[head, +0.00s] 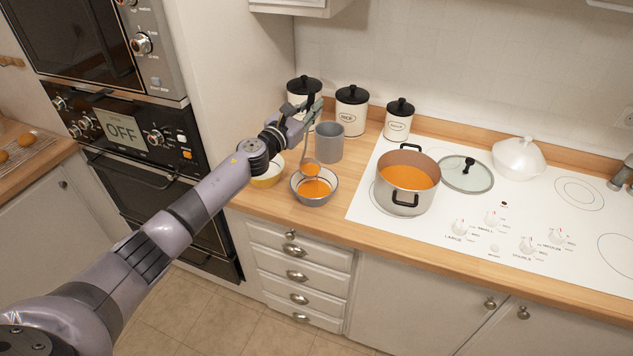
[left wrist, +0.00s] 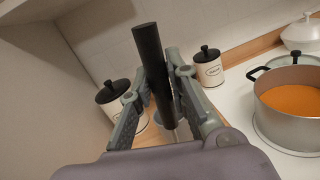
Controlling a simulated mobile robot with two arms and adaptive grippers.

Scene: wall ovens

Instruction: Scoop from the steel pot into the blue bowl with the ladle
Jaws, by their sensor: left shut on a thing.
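My left gripper (head: 308,108) is shut on the handle of the ladle (head: 310,170). In the left wrist view the dark ladle handle (left wrist: 150,55) stands between the fingers, slightly tilted. The ladle's head hangs low over the blue bowl (head: 314,201), at its back edge, with orange soup showing in it. The bowl looks grey-blue and holds orange soup. I cannot tell whether ladle and bowl touch. The steel pot (head: 405,197) stands on the cooktop to the right, open, with orange soup inside. My right gripper is not in view.
A yellow-and-white bowl (head: 268,181) sits left of the blue bowl, partly behind my arm. A grey canister (head: 329,143) stands behind it. Several white canisters with black lids (head: 351,112) line the back. A glass lid (head: 467,177) lies right of the pot.

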